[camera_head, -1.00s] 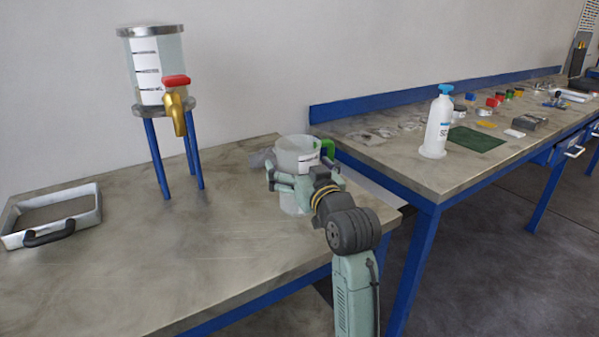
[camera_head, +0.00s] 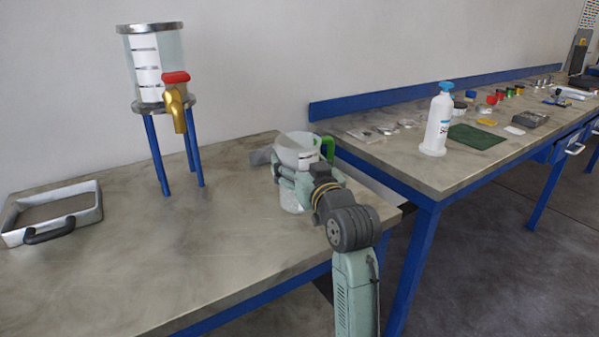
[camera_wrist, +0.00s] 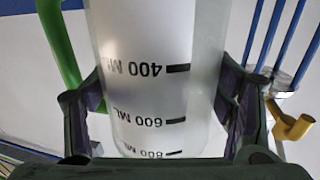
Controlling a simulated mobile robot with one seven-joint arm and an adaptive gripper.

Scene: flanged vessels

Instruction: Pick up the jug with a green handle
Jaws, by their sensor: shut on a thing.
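The jug (camera_head: 297,150) is a clear, whitish vessel with a green handle (camera_head: 328,148) on its right side, at the right end of the near bench. In the wrist view the jug (camera_wrist: 152,90) fills the middle, with volume marks that read upside down, and its green handle (camera_wrist: 60,45) is at the left. My gripper (camera_head: 305,178) is around the jug's body. In the wrist view the pads of my gripper (camera_wrist: 165,105) press on both sides of the jug. The jug looks upright. My arm hides part of its lower body, and I cannot tell whether its base touches the bench.
A tank with a red-handled brass tap (camera_head: 175,100) stands on blue legs at the bench's back. A metal frame tray (camera_head: 60,212) lies at the left. A white bottle (camera_head: 437,125) stands on the right bench. The near bench's middle is clear.

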